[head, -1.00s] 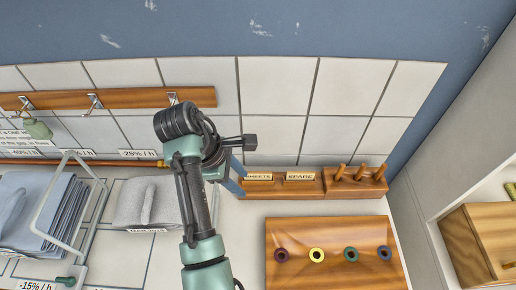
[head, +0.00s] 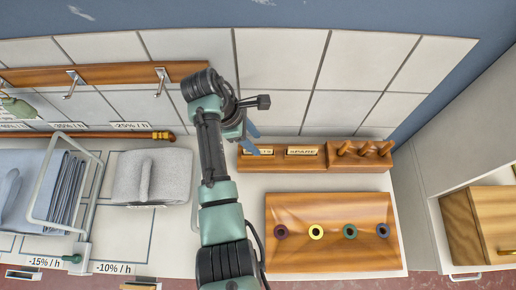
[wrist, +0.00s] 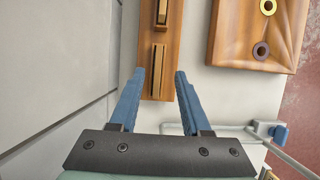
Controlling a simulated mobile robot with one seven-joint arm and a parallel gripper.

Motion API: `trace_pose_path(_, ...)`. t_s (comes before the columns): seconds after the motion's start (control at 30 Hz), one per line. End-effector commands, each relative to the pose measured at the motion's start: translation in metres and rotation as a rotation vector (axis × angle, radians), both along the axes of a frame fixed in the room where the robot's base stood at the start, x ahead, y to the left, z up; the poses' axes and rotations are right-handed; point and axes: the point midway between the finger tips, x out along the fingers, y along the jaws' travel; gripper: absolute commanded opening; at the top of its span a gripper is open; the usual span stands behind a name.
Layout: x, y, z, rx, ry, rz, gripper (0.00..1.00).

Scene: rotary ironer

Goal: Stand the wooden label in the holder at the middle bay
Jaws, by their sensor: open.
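Two wooden labels stand in slots of a long wooden rack (head: 282,166) against the tiled wall. The right label (head: 302,152) reads SPARE. The left label (head: 264,152) is partly covered by a blue finger, so only part of its lettering shows. My gripper (head: 252,140) is open and empty at the left end of the rack. In the wrist view my gripper (wrist: 160,74) has its fingers spread on either side of the line of the nearer label (wrist: 158,62), with no contact visible. I cannot clearly make out the middle bay's holder.
A peg block (head: 360,156) adjoins the rack's right end. A wooden board with several coloured rings (head: 330,245) lies in front. A folded grey towel (head: 150,178), a wire frame (head: 45,190) and blue folded cloth (head: 65,200) are left. A wooden box (head: 480,230) stands far right.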

Motion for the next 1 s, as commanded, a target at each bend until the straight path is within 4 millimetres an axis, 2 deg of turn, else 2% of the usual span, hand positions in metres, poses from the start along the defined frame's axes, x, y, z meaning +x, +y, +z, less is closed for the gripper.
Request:
trace_pose_path(0.4, 0.002, -0.018, -0.044, -0.001, 0.002, -0.001, 0.47)
trace_pose_path(0.67, 0.003, -0.019, -0.048, 0.0, -0.001, -0.001, 0.47)
trace_pose_path(0.7, 0.003, -0.019, -0.048, 0.0, -0.001, -0.001, 0.46)
trace_pose_path(0.93, 0.003, -0.019, -0.047, 0.0, -0.001, 0.0, 0.04)
trace_pose_path(0.97, 0.003, -0.019, -0.047, 0.0, -0.001, 0.0, 0.0)
trace_pose_path(1.0, 0.003, -0.019, -0.047, 0.0, -0.001, 0.0, 0.0)
